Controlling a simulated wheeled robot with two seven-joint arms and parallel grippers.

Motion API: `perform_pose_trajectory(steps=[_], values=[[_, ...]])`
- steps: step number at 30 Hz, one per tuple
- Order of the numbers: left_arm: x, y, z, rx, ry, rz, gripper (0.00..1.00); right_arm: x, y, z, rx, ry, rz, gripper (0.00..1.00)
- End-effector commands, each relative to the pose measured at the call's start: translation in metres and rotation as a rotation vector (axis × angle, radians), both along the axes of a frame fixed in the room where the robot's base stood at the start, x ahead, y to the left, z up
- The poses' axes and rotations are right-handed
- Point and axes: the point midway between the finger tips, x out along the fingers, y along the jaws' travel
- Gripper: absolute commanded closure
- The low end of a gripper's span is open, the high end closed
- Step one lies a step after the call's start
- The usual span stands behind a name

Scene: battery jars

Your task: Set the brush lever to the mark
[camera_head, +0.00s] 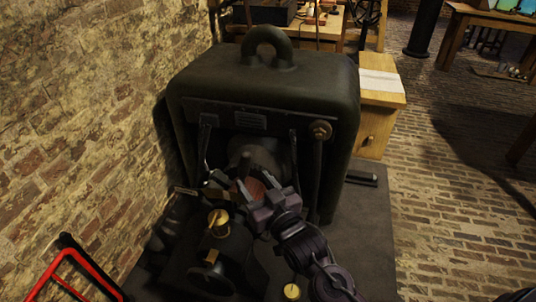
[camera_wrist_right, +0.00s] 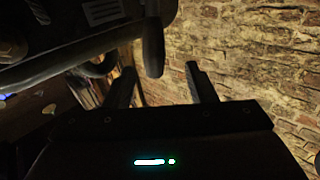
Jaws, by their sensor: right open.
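The machine (camera_head: 200,90) is a large dark green housing with a lifting ring on top. A reddish copper-coloured part (camera_head: 254,189) shows low in its front opening. My right gripper (camera_head: 256,182) is in front of that opening, close to the copper part. In the right wrist view its two fingers (camera_wrist_right: 162,80) are spread with nothing between them. A dark rod with a rounded end (camera_wrist_right: 152,48) hangs just beyond the fingertips, apart from them. I cannot tell whether this rod is the brush lever. I cannot make out the mark. My left gripper does not show.
A brick wall (camera_head: 70,110) stands close on the left. Brass knobs (camera_head: 218,218) sit on the machine's front. A red tubular frame (camera_head: 70,262) is at the lower left. A wooden cabinet (camera_head: 374,125) stands behind on the right. The brick floor (camera_head: 450,210) at right is mostly open.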

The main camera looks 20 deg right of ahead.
Motion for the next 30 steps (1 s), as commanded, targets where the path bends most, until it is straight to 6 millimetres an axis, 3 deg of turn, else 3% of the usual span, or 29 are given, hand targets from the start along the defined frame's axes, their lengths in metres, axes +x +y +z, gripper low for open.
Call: perform_pose_trajectory(steps=[5,18,30], values=[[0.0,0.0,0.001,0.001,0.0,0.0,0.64,0.007,0.002,0.0,0.001,-0.001,0.0,0.49],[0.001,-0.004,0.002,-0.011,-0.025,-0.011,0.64,0.067,0.013,-0.001,0.0,0.0,-0.001,0.49],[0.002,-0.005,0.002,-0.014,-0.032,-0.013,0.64,0.076,0.015,0.0,0.0,0.002,0.0,0.49]])
